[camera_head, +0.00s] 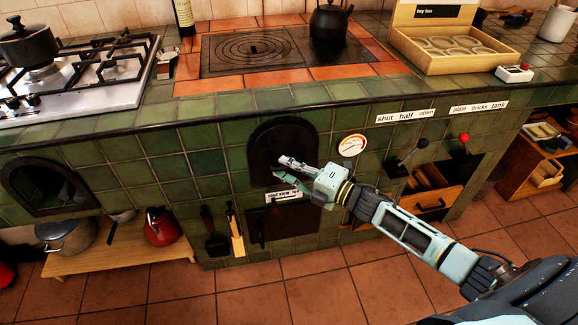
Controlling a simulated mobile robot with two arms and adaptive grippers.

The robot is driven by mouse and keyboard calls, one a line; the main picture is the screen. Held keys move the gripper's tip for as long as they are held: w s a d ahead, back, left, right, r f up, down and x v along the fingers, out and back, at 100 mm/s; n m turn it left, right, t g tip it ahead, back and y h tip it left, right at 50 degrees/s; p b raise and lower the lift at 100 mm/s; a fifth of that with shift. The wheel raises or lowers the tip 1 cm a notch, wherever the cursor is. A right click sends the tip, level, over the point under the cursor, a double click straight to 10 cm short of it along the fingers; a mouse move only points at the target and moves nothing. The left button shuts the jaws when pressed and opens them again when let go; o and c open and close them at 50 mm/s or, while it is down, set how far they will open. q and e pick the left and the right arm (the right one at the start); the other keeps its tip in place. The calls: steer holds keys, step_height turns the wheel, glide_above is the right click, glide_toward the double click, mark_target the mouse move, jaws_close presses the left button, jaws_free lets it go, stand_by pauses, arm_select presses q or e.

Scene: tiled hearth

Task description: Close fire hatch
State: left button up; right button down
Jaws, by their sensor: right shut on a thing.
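The fire hatch (270,140) is a dark arched iron door in the green tiled front of the hearth, below the cooking plate. It looks about flush with the tiles, but I cannot tell whether it stands slightly ajar. My right gripper (284,168) reaches in from the right and is shut on the hatch at its lower right part. The jaws hide the part they hold. My left gripper is not in view.
A lower dark hatch (278,222) sits under a small label strip. A round gauge (351,145) and levers (421,144) are to the right. A brush and shovel (216,243) hang left. A black kettle (328,22) stands on the plate. The tiled floor in front is clear.

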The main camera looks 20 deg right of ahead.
steer(key=shift+r, duration=0.2)
steer(key=c, duration=1.8)
jaws_free()
steer(key=shift+f, duration=0.1)
steer(key=shift+o, duration=0.2)
steer(key=v, duration=1.2)
steer(key=shift+w+f, duration=0.1)
